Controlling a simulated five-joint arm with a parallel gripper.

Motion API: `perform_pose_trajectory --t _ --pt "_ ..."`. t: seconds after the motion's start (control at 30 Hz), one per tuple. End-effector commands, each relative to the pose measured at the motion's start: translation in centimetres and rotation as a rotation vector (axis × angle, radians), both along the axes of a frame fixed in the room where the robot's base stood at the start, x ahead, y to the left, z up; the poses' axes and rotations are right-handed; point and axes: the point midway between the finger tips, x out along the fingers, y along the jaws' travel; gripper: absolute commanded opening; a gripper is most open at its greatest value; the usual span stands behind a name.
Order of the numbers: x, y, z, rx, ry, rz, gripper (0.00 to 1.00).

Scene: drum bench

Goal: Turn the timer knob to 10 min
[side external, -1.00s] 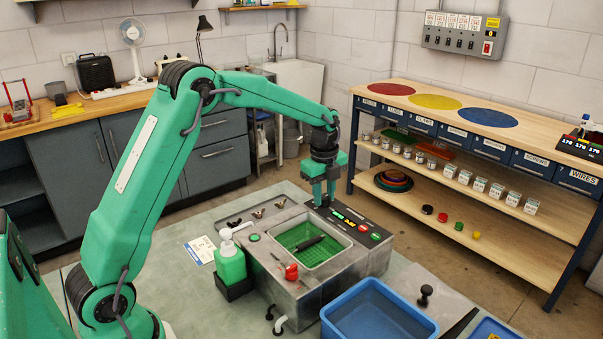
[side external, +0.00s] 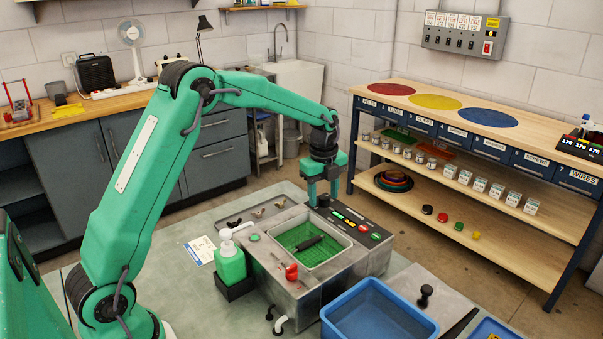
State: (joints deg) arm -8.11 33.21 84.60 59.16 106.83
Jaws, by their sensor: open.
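A dark knob (side external: 323,200) stands at the far left end of the black control panel (side external: 350,222) on the grey metal tank unit. It looks like the timer knob, but its markings are too small to read. My gripper (side external: 323,195) points straight down over this knob, its fingers apart on either side. The fingertips are at about the height of the knob's top, and I cannot tell whether either one touches it. Lit green, yellow and red indicators run along the panel beside the knob.
The tank (side external: 312,238) holds a green basket with a dark object. A green pump bottle (side external: 230,262) stands at its left and a blue bin (side external: 377,318) in front. A wooden shelf unit (side external: 480,120) is behind at right.

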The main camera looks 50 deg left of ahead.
Motion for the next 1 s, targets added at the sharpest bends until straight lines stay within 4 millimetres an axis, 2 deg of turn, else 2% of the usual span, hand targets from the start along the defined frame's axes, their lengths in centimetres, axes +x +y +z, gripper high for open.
perform_pose_trajectory --t 0.27,0.8,1.0 --pt "-0.1 -0.1 0.6 0.000 0.001 -0.001 0.50" --pt "-0.3 0.0 6.8 0.001 -0.002 0.000 0.50" --pt "-0.4 0.0 7.8 0.000 -0.001 0.000 0.50"
